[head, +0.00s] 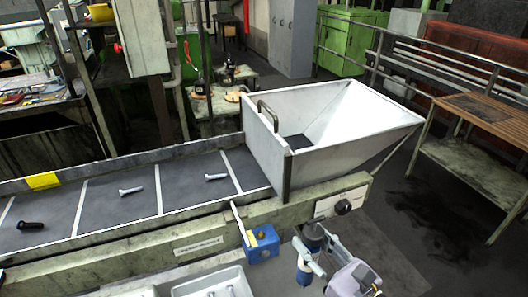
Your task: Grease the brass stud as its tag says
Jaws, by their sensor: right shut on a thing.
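My right gripper (372,290) is at the bottom edge, to the right of the conveyor, below my blue-and-white wrist joints. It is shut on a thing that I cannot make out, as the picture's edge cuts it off. No brass stud can be told apart, and no tag can be read. On the dark belt lie a silver bolt (131,190), another silver bolt (216,177) and a black bolt (31,225), apart from each other. My left gripper is not in view.
A white hopper (362,115) stands at the belt's right end. A blue box (263,244) with a pale stick (239,222) sits at the conveyor's front side. White trays (187,289) are at the bottom. A slatted wooden table (490,115) stands at right.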

